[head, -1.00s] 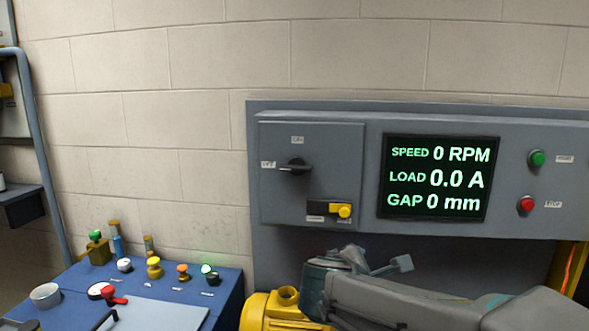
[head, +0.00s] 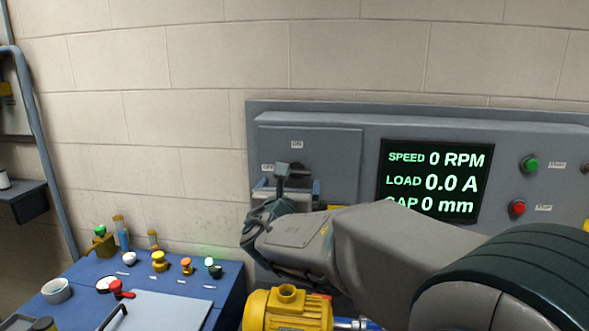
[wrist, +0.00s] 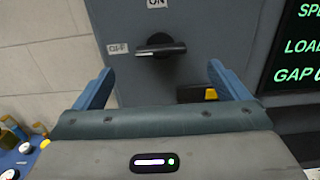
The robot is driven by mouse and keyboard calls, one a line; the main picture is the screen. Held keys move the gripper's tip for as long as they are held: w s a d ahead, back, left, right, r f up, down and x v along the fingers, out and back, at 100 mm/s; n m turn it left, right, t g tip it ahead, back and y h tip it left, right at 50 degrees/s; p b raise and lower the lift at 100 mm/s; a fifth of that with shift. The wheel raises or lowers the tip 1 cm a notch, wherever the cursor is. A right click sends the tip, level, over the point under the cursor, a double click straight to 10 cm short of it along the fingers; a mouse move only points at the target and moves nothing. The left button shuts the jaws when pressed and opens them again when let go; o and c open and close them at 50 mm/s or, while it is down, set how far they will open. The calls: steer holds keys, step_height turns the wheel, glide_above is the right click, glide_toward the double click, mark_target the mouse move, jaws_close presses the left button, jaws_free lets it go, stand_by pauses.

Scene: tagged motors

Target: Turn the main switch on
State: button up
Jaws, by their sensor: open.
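The main switch is a black rotary handle (wrist: 160,46) on the grey cabinet door. It lies about level, with the OFF label at its left and the ON label above it. My gripper (wrist: 161,72) is open, its two blue fingers spread to the left and right below the handle, with nothing between them. In the head view my gripper (head: 284,172) is in front of the cabinet door and partly covers the switch (head: 298,167). I cannot tell how far the fingertips are from the handle.
A yellow and black part (wrist: 210,94) sits on the door below the switch, near the right finger. The display (head: 434,180) reads 0 RPM, with green (head: 529,164) and red (head: 517,207) buttons to its right. A blue bench (head: 190,279) and yellow motor (head: 287,311) are below.

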mark_target(295, 173)
steer(key=w, duration=0.2)
steer(key=w+d+p, duration=0.1)
steer(key=w, duration=0.2)
steer(key=w+p, duration=0.1)
steer(key=w, duration=0.2)
steer(key=shift+w+d, duration=0.1)
steer(key=shift+d, duration=0.1)
steer(key=shift+c, duration=0.3)
steer(key=c, duration=0.9)
